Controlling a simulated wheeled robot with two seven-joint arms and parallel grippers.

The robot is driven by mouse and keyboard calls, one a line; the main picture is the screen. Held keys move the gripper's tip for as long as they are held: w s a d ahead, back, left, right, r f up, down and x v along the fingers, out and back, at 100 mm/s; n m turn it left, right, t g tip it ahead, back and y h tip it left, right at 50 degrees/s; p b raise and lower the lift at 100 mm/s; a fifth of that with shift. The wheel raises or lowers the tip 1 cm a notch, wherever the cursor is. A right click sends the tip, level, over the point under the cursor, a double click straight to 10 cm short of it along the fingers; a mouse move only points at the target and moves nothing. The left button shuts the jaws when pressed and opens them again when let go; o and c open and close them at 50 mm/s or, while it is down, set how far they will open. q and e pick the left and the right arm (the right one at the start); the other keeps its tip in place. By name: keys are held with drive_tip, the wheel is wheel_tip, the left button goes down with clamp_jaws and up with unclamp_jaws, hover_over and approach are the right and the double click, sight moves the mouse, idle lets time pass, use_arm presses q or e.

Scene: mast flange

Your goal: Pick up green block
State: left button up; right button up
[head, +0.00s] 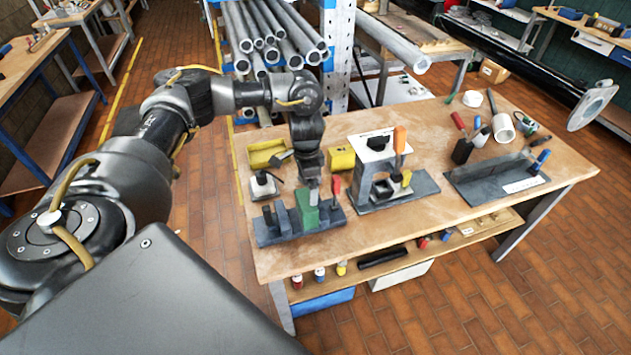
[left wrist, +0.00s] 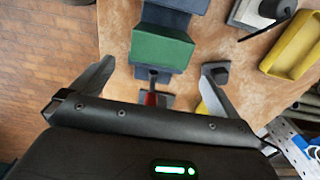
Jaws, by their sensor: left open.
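The green block (head: 306,209) stands in a dark grey fixture (head: 272,236) with several upright pieces, at the near left of the wooden workbench. My left gripper (head: 311,186) points down just above the block; its fingers are hard to make out in the head view. In the left wrist view the green block (left wrist: 162,48) lies between and slightly beyond the spread fingers of my left gripper (left wrist: 157,66), with a gap on both sides. The gripper is open and empty. My right gripper is not in view.
A grey stand with an orange-handled tool (head: 400,140) is right of the fixture. Yellow bins (head: 267,152) lie behind it. A black angled tray (head: 490,180) and hand tools are further right. A black pole with a flange (head: 592,105) reaches over the bench's right side.

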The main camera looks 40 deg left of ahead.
sight(306, 200)
use_arm(q)
drive_tip(key=shift+w, duration=0.1)
drive_tip(key=shift+s+f, duration=0.35)
drive_tip(key=shift+f, duration=0.25)
drive_tip(key=shift+s+f, duration=0.3)
drive_tip(key=shift+f, duration=0.25)
drive_tip(key=shift+w+a+f+b, duration=0.15)
drive_tip(key=shift+f+b, duration=0.25)
drive_tip(key=shift+f, duration=0.8)
drive_tip(key=shift+w+f, duration=0.15)
drive_tip(key=shift+f, duration=0.55)
wheel_tip(306, 200, down, 3)
drive_tip(key=shift+f, duration=0.15)
drive_tip(key=shift+w+a+f, duration=0.1)
drive_tip(key=shift+f, duration=0.45)
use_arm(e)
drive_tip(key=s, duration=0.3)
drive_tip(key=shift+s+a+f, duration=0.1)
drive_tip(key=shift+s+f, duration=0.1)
